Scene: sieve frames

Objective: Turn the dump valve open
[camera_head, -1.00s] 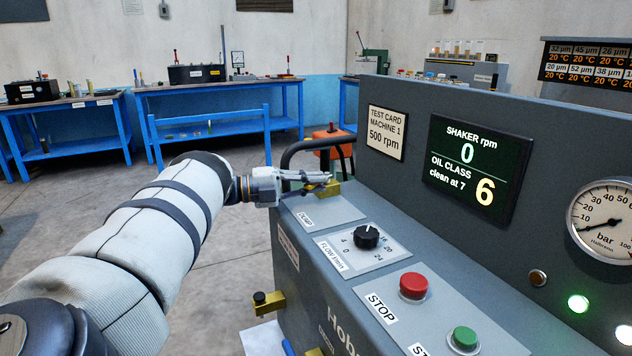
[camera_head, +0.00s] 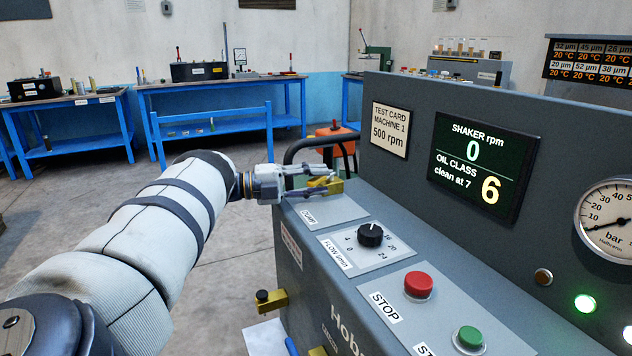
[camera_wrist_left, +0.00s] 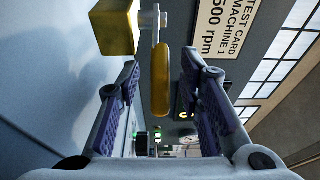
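The dump valve is a yellow block (camera_head: 337,186) with a yellow lever (camera_head: 319,181) at the far end of the console, beside the plate labelled DUMP (camera_head: 328,210). My left gripper (camera_head: 322,181) is at the lever, coming in from the left. In the left wrist view the yellow block (camera_wrist_left: 115,28) is at top left, and the lever (camera_wrist_left: 160,82) lies between the two open fingers of my left gripper (camera_wrist_left: 160,85). Gaps show on both sides of the lever, the right one narrower. My right gripper is in no view.
The console also carries a black flow knob (camera_head: 370,235), a red STOP button (camera_head: 418,285) and a green button (camera_head: 470,338). The upright panel with the display (camera_head: 482,167) rises behind them. A black rail (camera_head: 318,143) curves behind the gripper. Blue benches (camera_head: 220,95) stand far off.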

